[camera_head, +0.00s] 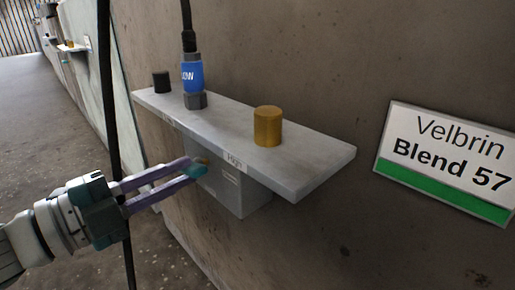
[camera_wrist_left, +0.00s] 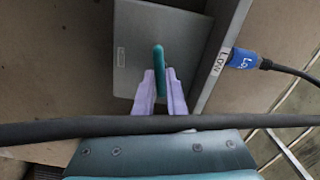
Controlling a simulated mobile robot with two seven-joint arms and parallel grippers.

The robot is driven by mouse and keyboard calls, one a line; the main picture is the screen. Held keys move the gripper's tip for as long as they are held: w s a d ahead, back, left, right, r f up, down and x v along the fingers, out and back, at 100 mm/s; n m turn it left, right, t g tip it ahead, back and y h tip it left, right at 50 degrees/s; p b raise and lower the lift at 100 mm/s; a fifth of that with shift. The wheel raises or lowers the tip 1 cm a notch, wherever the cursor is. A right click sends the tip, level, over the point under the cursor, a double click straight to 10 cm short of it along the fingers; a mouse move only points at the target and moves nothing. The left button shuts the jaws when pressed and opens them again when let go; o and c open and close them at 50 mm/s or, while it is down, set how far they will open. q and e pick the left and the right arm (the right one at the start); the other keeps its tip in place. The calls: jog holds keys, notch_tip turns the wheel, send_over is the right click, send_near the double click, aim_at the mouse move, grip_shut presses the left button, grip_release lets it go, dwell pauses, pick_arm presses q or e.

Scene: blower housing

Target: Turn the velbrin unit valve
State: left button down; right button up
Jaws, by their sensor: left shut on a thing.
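The velbrin unit is a grey box (camera_head: 232,188) under a grey shelf on the wall, with the sign "Velbrin Blend 57" (camera_head: 447,160) to its right. A teal valve handle (camera_wrist_left: 158,62) stands out from the box in the left wrist view. My left gripper (camera_head: 196,167) reaches in from the left in the head view. Its two purple fingers (camera_wrist_left: 159,92) are shut on the teal handle, one on each side. In the head view the fingers hide most of the handle. My right gripper is not in view.
The shelf (camera_head: 310,165) carries a black cap (camera_head: 161,81), a blue "LOW" connector (camera_head: 192,75) with a cable, and a gold cylinder (camera_head: 268,126) by the "HIGH" label. A black hose (camera_head: 107,90) hangs by my left gripper and crosses the left wrist view (camera_wrist_left: 60,133).

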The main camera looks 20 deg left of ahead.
pick_arm(q)
jog(key=shift+m, duration=1.6)
jog(key=c, duration=0.9)
grip_release()
jog(key=shift+o, duration=0.2)
jog(key=p+v, duration=0.1)
jog(key=v, duration=0.9)
jog(key=shift+f, duration=0.1)
